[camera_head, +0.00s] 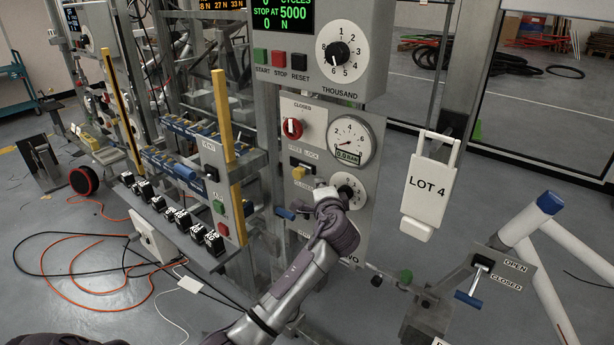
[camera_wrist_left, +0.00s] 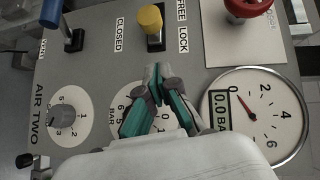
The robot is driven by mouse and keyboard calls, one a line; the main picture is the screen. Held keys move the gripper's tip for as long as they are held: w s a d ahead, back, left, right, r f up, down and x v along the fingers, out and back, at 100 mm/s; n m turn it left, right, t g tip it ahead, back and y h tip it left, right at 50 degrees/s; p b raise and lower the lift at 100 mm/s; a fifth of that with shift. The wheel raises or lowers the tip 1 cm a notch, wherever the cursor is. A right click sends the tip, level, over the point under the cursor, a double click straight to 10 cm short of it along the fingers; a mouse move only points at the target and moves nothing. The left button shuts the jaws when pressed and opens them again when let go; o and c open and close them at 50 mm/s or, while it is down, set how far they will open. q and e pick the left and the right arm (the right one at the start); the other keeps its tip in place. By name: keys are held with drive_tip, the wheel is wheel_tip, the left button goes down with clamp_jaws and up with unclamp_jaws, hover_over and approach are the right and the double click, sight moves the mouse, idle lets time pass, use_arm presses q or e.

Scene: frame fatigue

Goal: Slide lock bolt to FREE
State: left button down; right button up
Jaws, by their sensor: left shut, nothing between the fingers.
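The lock bolt is a yellow knob (camera_head: 298,173) on the grey panel, under the FREE and LOCK words. In the left wrist view the yellow knob (camera_wrist_left: 150,18) stands out from a dark base beside the LOCK end of the label. I cannot tell its exact place along its travel. My left gripper (camera_head: 323,190) is in front of the panel, just right of and below the knob. In the left wrist view its teal and grey fingertips (camera_wrist_left: 157,80) are together and empty, apart from the knob. The fingers partly cover a dial. My right gripper is not in view.
A red knob (camera_head: 292,128) and a pressure gauge (camera_head: 352,140) sit above the bolt. A blue-tipped lever (camera_head: 285,213) juts out at lower left; it shows in the wrist view (camera_wrist_left: 52,12). A LOT 4 tag (camera_head: 428,185) hangs at right.

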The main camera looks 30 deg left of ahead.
sight(295, 172)
use_arm(q)
drive_tip(key=a, duration=0.2)
drive_tip(key=w+a+p, duration=0.1)
drive_tip(key=a, duration=0.1)
drive_tip(key=w+a+f, duration=0.1)
drive_tip(key=shift+w+a, duration=0.2)
drive_tip(key=shift+a, duration=0.2)
drive_tip(key=shift+f, duration=0.1)
drive_tip(key=shift+w, duration=0.1)
drive_tip(key=a, duration=0.4)
drive_tip(key=shift+w+a, duration=0.1)
